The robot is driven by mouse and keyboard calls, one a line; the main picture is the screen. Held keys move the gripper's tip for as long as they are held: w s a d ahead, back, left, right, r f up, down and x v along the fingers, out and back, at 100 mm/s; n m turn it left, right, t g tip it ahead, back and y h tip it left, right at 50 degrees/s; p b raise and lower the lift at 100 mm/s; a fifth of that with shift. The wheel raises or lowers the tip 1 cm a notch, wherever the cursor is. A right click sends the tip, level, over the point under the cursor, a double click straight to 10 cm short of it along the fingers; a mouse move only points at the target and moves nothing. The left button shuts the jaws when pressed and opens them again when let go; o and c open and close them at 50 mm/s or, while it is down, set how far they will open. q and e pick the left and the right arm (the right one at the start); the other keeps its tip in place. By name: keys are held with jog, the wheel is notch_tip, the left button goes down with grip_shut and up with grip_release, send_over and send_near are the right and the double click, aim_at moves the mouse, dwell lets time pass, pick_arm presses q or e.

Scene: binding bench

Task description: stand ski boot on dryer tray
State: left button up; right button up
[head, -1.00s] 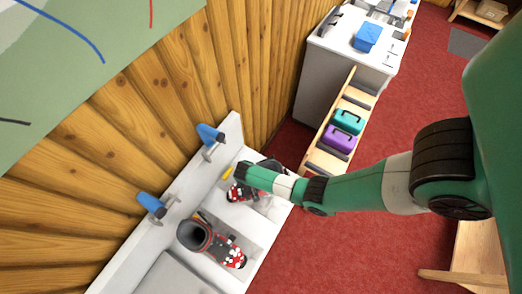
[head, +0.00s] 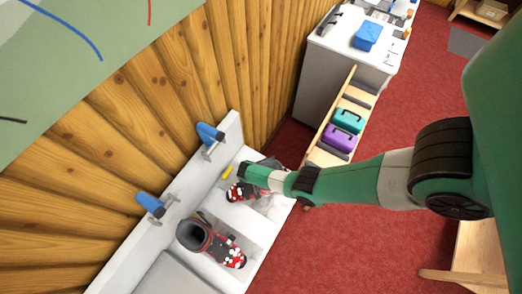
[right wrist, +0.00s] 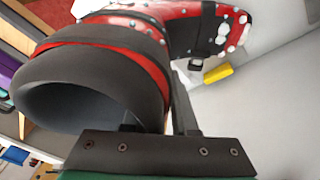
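A black and red ski boot with white spots (head: 238,193) is at the far end of the white tray (head: 226,216), partly hidden by my right gripper (head: 257,177). In the right wrist view, the boot's dark round cuff (right wrist: 95,85) fills the left side, with its wall between the fingers of my right gripper (right wrist: 158,115); the gripper looks shut on it. The toe points away to the upper right. Whether the sole touches the tray is hidden. A second, matching boot (head: 195,238) stands upright on the tray, nearer. My left gripper is out of view.
Blue-topped brackets (head: 151,205) (head: 208,134) stand by the tray's back edge along the wooden wall. A small yellow item (head: 228,172) lies behind the held boot. A wooden rack with teal (head: 347,120) and purple cases (head: 341,137) stands beyond.

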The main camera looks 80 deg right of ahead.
grip_shut()
dwell(1.0)
